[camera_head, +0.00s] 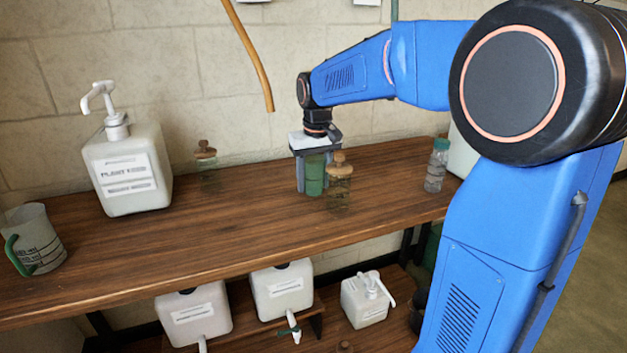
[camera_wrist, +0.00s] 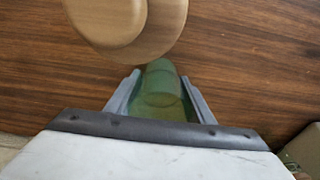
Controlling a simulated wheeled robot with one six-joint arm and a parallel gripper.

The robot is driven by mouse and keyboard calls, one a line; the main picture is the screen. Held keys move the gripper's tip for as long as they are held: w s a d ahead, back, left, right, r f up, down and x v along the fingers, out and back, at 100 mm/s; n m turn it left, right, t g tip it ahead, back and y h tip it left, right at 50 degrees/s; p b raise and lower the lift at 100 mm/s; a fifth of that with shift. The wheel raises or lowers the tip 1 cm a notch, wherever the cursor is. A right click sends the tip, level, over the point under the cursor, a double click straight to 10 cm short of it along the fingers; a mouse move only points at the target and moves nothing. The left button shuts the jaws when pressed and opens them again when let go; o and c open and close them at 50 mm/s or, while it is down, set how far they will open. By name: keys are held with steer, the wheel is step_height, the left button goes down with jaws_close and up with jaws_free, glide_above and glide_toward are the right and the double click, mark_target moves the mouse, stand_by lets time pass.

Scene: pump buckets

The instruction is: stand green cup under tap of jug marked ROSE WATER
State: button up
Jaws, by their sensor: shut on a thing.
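A translucent green cup (camera_head: 314,174) is between the fingers of my gripper (camera_head: 311,185), at the back of the wooden counter behind a corked jar. My gripper points down and is shut on the cup. In the wrist view the cup (camera_wrist: 160,90) shows between the two grey fingers (camera_wrist: 160,105). I cannot tell whether its base touches the counter. Below the counter are white jugs with taps: a left one (camera_head: 193,309), a middle one (camera_head: 281,288) with a green-tipped tap. Their labels are too small to read, so I cannot tell which is ROSE WATER.
A corked jar (camera_head: 339,188) stands close in front of my gripper; its cork (camera_wrist: 128,22) fills the top of the wrist view. A pump jug (camera_head: 128,165), measuring jug (camera_head: 33,240), another corked jar (camera_head: 206,166) and lidded bottle (camera_head: 436,166) stand on the counter.

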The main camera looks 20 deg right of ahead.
steer(key=shift+f, duration=0.1)
steer(key=o, duration=1.1)
steer(key=shift+c, duration=0.2)
